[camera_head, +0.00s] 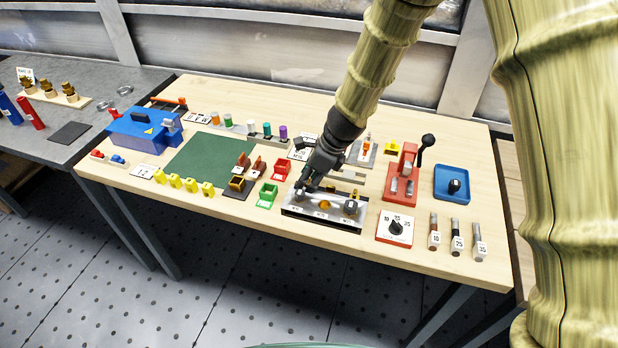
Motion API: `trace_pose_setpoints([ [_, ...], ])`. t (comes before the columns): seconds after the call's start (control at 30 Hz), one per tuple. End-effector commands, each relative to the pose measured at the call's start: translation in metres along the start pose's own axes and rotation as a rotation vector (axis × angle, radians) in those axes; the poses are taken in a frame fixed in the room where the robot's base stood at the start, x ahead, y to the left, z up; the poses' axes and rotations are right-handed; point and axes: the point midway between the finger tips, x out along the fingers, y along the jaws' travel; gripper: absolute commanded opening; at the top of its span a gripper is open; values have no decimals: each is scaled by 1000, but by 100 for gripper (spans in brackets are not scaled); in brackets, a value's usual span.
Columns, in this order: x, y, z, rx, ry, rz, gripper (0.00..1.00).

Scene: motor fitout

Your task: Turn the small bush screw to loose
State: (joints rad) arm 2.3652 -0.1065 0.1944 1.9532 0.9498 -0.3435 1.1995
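My gripper (308,184) reaches down from above onto the left part of a silver fixture with a black base (322,222) at the front middle of the table. A gold round piece (325,204) sits in the middle of the fixture, and a dark knob-like piece (351,206) stands at its right end. Small white labels run along its front, too small to read. My fingers hide whatever is at the left end, so I cannot tell which piece is the small bush screw or whether the fingers touch one.
A red lever press (402,178) and a white dial plate (395,226) stand to the right. Green (267,195) and red (282,169) bins stand close on the left. A green mat (212,160) and a blue machine (140,130) lie farther left.

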Motion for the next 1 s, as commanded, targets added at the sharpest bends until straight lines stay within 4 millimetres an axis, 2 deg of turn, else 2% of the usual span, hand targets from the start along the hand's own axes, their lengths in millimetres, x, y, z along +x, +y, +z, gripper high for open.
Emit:
trace_pose_setpoints([
  [0.03,0,0,0,0,0,0,32],
  [0.2,0,0,0,0,0,0,1],
  [0.67,-3,-1,0,-75,0,33,0],
  [1.0,-4,-2,2,-328,0,138,0],
])
